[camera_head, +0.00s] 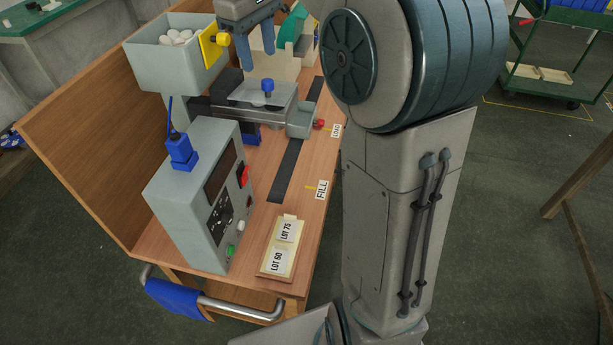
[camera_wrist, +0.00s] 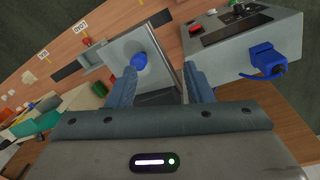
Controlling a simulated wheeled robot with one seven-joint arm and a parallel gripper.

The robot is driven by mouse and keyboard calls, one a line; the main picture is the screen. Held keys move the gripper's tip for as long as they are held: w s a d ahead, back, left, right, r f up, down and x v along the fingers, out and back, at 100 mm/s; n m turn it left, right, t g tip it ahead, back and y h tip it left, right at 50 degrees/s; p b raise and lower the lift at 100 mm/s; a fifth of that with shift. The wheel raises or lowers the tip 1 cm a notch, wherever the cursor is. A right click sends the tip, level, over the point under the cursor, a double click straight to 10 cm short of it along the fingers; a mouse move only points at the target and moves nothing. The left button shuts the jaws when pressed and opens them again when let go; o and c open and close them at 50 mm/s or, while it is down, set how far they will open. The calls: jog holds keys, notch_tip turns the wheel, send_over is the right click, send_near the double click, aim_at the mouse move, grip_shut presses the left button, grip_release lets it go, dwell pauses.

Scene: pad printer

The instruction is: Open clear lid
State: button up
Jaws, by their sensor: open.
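The clear lid (camera_head: 255,95) is a flat, see-through plate lying over the grey printer block in the head view. A blue knob (camera_head: 267,86) stands on it. In the wrist view the lid (camera_wrist: 160,48) is a pale panel, and its knob (camera_wrist: 138,61) shows close to the left fingertip. My gripper (camera_head: 257,60) is above and behind the knob in the head view, fingers pointing down. In the wrist view my gripper (camera_wrist: 160,75) has its two fingers wide apart with nothing between them. The exact gap between fingers and knob is hard to judge.
A grey control box (camera_head: 185,200) with a blue connector (camera_head: 180,150) stands at the front left. A grey bin (camera_head: 150,68) of white pieces and a yellow bracket (camera_head: 211,45) are beside my gripper. A lot card tray (camera_head: 265,268) lies near the bench's front edge.

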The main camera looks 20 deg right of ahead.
jog(key=s+d+f+m+t, duration=0.2)
jog(key=s+f+m, duration=0.4)
jog(key=s+f, duration=1)
jog(key=s, duration=0.3)
jog(key=shift+s+m+y, duration=0.3)
jog(key=shift+s+m, duration=0.05)
jog(key=shift+m, duration=0.05)
